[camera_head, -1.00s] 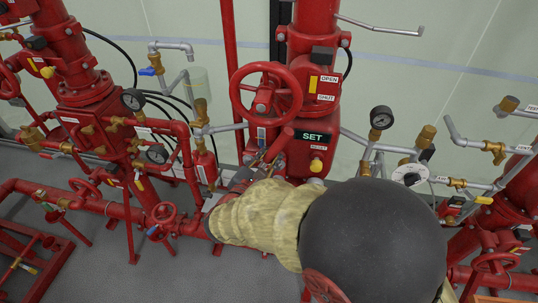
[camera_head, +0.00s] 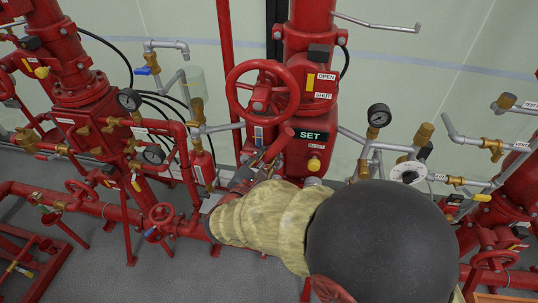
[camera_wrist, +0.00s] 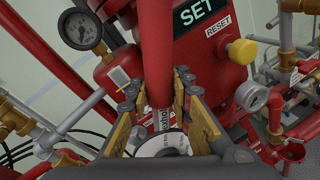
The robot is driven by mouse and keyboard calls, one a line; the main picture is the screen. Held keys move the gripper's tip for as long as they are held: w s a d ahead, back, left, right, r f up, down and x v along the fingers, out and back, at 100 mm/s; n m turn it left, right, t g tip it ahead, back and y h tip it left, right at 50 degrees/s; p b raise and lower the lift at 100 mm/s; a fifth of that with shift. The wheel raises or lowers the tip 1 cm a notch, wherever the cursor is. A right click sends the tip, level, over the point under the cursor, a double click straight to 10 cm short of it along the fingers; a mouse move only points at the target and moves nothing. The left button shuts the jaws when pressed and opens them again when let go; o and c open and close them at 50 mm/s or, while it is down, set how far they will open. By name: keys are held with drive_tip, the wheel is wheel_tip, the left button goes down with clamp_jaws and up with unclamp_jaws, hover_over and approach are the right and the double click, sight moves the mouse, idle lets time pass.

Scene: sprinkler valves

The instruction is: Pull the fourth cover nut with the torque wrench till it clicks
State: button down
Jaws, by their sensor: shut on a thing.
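My gripper (camera_wrist: 157,84) is shut on a red bar (camera_wrist: 154,40), which looks like the torque wrench's handle. In the wrist view the bar runs upright between the two finger pads and out past the top edge. A white disc (camera_wrist: 163,146) with dark lettering shows below the fingers. The wrench head and the cover nuts cannot be made out.
A red handwheel (camera_head: 262,91) stands just above the bar. A SET sign (camera_head: 310,135) and a yellow knob (camera_head: 314,164) are close at its right. Gauges (camera_head: 379,115) and brass-fitted pipes crowd both sides. Grey floor (camera_head: 180,262) is open at the lower left.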

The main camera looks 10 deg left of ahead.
drive_tip(key=shift+s+d+f+m+b, duration=0.1)
drive_tip(key=shift+d+f+m+b, duration=0.25)
drive_tip(key=shift+d+b, duration=0.25)
drive_tip(key=shift+d+f+m+b, duration=0.3)
drive_tip(key=shift+d+m+b, duration=0.1)
drive_tip(key=shift+b, duration=0.4)
drive_tip(key=shift+a+r+n+p, duration=0.45)
drive_tip(key=shift+a+r+p, duration=0.15)
drive_tip(key=shift+p, duration=0.2)
drive_tip(key=shift+a, duration=0.1)
idle(0.5)
